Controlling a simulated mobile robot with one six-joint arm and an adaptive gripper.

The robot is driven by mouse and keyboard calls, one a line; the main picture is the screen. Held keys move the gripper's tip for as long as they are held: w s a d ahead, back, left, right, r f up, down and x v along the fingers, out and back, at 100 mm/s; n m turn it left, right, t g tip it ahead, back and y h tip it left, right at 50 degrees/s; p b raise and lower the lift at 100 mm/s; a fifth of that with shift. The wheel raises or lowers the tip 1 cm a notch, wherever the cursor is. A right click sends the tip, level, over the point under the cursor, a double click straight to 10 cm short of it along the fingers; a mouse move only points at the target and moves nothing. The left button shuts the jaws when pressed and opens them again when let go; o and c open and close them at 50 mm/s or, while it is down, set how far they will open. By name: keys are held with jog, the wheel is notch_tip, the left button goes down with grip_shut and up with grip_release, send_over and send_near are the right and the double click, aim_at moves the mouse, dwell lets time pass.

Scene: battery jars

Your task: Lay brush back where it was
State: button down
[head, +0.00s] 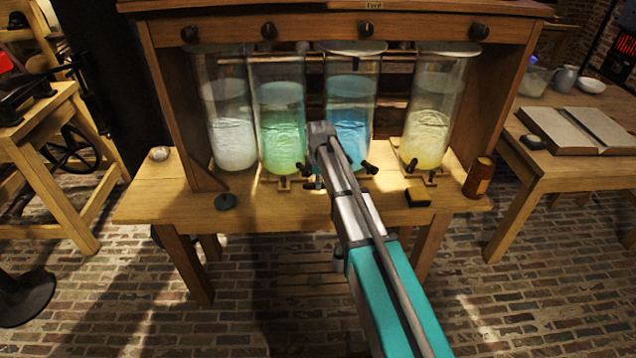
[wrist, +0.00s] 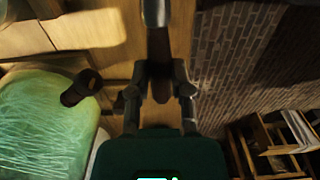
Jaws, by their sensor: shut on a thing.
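In the wrist view, my gripper (wrist: 163,78) is shut on the brush (wrist: 159,48). The brush shows as a dark brown length between the fingers with a pale metal-looking part at the top edge of the picture. In the head view, my gripper (head: 314,180) is over the table with the jars, in front of the green and blue jars and close to their taps. The brush cannot be made out clearly there. The wooden table (head: 270,213) lies below, with bare wood along its front.
White, green (head: 281,135), blue (head: 348,118) and yellow (head: 428,130) jars stand in the wooden frame, with dark taps below. An open book (head: 580,130) lies on the right table.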

aim_at(318, 204)
jog(key=shift+f+b, duration=3.25)
jog(key=shift+f, duration=0.3)
jog(key=shift+c, duration=2.3)
grip_release()
jog(key=shift+r, duration=0.15)
